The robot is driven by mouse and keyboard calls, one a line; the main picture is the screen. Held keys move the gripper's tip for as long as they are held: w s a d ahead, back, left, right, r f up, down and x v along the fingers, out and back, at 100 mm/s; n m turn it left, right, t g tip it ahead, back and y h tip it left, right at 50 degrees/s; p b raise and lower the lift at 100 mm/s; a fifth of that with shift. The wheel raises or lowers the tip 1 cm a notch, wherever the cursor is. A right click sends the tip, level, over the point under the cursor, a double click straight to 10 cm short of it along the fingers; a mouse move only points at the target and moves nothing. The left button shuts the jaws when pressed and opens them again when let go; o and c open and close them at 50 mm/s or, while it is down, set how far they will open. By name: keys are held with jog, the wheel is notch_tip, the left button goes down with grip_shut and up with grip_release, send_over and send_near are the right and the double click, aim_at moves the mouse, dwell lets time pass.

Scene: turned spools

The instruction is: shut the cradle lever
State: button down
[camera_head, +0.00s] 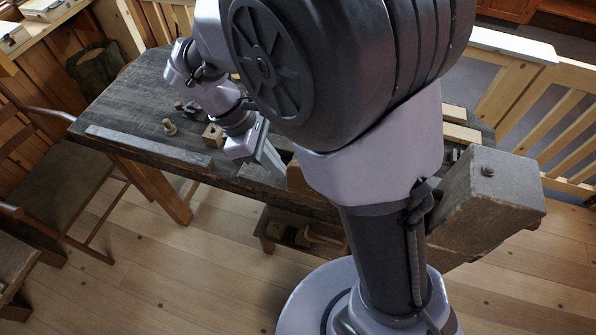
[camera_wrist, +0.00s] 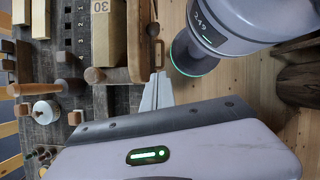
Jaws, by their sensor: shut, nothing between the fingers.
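My gripper (camera_wrist: 157,92) is shut and empty, its pale fingers together near the bench edge beside a wooden board. In the head view my gripper (camera_head: 275,160) points down at the front edge of the dark workbench (camera_head: 120,100). I cannot surely pick out the cradle lever. A wooden rod with a round brown end (camera_wrist: 14,90) lies at the left of the wrist view, well apart from my gripper. My arm hides part of the bench in the head view.
A white round piece (camera_wrist: 45,112) and small turned pieces stand at the wrist view's left. In the head view a small turned piece (camera_head: 169,127) and a holed wooden block (camera_head: 213,135) stand on the bench. A chair (camera_head: 65,190) is at left. Floor in front is mostly clear.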

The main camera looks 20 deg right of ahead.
jog(key=s+d+f+b, duration=0.3)
jog(key=d+f+b, duration=0.2)
jog(key=d+f, duration=0.2)
jog(key=shift+s+f+b, duration=0.2)
jog(key=shift+s+b, duration=0.1)
jog(key=shift+b, duration=0.05)
